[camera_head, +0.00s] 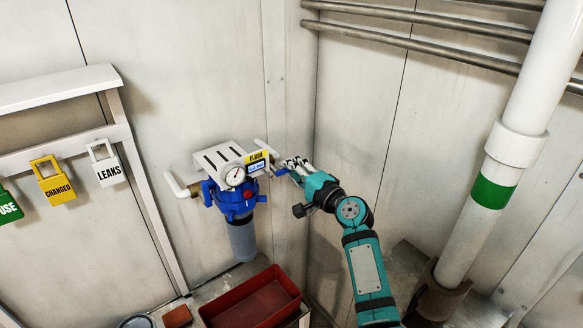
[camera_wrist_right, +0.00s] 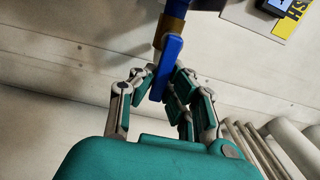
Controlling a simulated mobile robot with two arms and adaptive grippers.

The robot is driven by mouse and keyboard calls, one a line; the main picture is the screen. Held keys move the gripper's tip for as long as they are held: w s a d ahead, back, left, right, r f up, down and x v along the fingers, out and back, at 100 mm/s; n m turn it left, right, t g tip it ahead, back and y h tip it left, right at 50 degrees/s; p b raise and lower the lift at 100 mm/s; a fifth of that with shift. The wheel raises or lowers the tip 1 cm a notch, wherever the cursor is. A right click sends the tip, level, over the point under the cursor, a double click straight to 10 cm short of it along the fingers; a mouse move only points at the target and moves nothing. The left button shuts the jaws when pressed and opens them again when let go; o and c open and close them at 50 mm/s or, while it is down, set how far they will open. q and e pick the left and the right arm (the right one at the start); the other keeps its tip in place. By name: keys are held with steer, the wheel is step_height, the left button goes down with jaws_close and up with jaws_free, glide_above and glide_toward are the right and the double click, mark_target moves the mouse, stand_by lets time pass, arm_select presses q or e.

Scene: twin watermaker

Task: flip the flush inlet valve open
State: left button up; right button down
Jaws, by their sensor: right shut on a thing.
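The flush inlet valve has a blue lever handle (camera_wrist_right: 166,66) on a brass fitting (camera_wrist_right: 173,30), seen in the right wrist view. In the head view the blue handle (camera_head: 282,172) shows small at the right side of the blue filter housing (camera_head: 238,199), beside the yellow flush label (camera_head: 257,156). My right gripper (camera_head: 290,168) is at the handle. In the wrist view its fingers (camera_wrist_right: 161,82) are on both sides of the handle's free end, shut on it. My left gripper is not in view.
A pressure gauge (camera_head: 235,176) sits on the housing's front. A red tray (camera_head: 256,301) stands below. Hanging tags (camera_head: 108,172) are on a rack at left. A white pipe (camera_head: 497,180) with a green band stands at right, and the wall is close behind the valve.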

steer(key=shift+f, duration=0.15)
steer(key=c, duration=1.3)
jaws_free()
steer(key=v, duration=1.2)
